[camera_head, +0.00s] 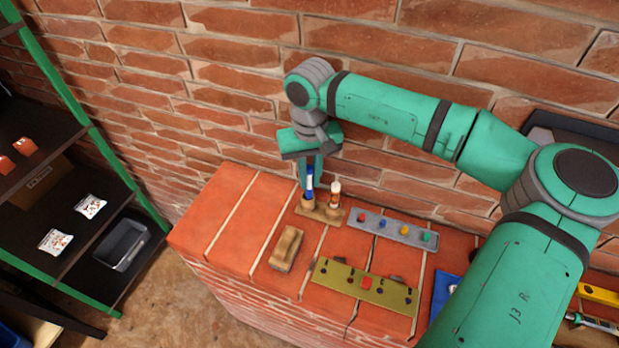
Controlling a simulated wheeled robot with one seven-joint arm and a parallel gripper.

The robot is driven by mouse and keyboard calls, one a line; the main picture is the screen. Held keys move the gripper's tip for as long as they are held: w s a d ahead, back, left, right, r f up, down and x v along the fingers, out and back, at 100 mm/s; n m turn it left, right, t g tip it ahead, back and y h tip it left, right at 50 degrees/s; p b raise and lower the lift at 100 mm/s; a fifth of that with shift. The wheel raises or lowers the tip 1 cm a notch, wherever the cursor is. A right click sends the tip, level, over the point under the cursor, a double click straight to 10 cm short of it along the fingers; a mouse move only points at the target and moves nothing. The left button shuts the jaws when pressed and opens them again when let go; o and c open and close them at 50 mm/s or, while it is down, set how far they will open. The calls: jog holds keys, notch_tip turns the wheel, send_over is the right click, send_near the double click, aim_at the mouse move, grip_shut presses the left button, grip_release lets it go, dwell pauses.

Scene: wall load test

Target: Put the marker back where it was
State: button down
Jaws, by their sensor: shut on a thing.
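My gripper (310,170) points down over the far left part of the red brick ledge. It is shut on a blue and white marker (309,184), which stands about upright. The marker's lower end is at the left place of a small wooden holder (320,212); I cannot tell whether it is inside the hole or just above it. The marker's upper part is hidden by the fingers. An orange-brown and white upright item (335,192) stands in the right place of the holder, close beside the marker.
A wooden block (287,249), a grey strip with coloured knobs (393,229) and an olive strip with coloured knobs (345,281) lie on the ledge (212,220). The brick wall (230,100) rises close behind. A shelf rack (110,175) stands left. The ledge's left end is bare.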

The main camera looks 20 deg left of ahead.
jog(key=shift+w+f, duration=0.1)
jog(key=shift+f, duration=0.7)
jog(key=shift+s+a+f, duration=0.15)
jog(key=shift+s+a, duration=0.15)
jog(key=shift+s, duration=0.05)
jog(key=shift+d, duration=0.15)
jog(key=c, duration=1.7)
grip_release()
jog(key=shift+d, duration=0.15)
notch_tip(320, 180, up, 12)
jog(key=shift+r, duration=0.1)
